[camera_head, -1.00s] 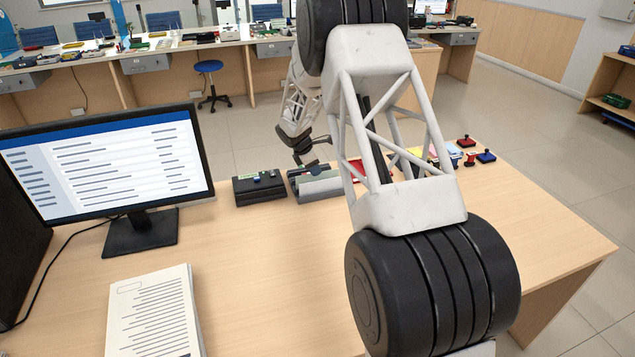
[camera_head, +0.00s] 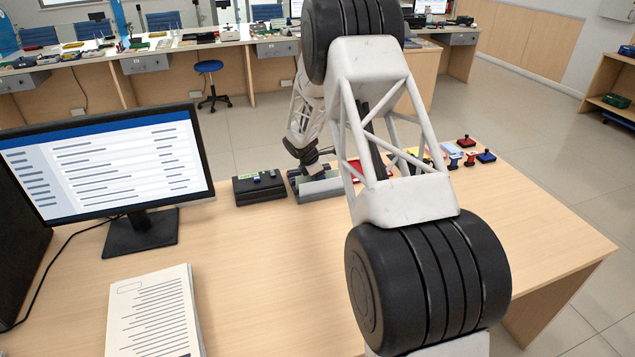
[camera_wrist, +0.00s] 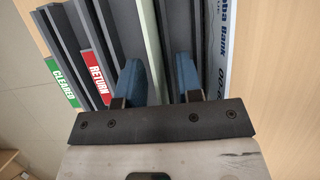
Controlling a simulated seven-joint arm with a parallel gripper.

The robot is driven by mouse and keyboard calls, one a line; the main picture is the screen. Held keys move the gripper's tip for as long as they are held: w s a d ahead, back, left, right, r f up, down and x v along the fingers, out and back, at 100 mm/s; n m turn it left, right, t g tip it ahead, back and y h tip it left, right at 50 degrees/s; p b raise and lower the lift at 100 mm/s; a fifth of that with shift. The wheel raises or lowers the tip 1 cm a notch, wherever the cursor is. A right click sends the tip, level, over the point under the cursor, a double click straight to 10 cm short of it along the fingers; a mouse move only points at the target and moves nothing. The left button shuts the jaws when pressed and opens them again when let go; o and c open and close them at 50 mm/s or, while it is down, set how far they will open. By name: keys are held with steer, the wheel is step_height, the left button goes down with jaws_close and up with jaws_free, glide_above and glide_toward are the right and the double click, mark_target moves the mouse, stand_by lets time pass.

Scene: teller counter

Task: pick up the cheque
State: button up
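In the wrist view my gripper (camera_wrist: 160,75) has two blue fingers, apart, pointing into a dark grey slotted holder (camera_wrist: 78,45). A thin pale green sheet (camera_wrist: 151,35), probably the cheque, stands on edge in the holder. It runs between the fingers, nearer the left one, and I see no clear contact. A white and blue printed strip (camera_wrist: 222,60) with bank lettering lies right of the right finger. In the head view the holder (camera_head: 320,187) sits on the desk, and my gripper is down at it, its fingers too small to make out.
Green "CLEARED" (camera_wrist: 62,82) and red "RETURN" (camera_wrist: 96,78) labels mark the dividers. A black box (camera_head: 260,188) stands left of the holder. A monitor (camera_head: 105,165) and a paper stack (camera_head: 152,315) are at left. Several stamps (camera_head: 470,158) lie at right. The desk's middle is clear.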

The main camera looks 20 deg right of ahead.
jaws_close()
steer(key=shift+r, duration=0.1)
stand_by(0.3)
steer(key=shift+r, duration=4.9)
steer(key=w+a, duration=0.1)
steer(key=a, duration=2)
steer(key=shift+a+f, duration=0.25)
steer(key=shift+a, duration=0.05)
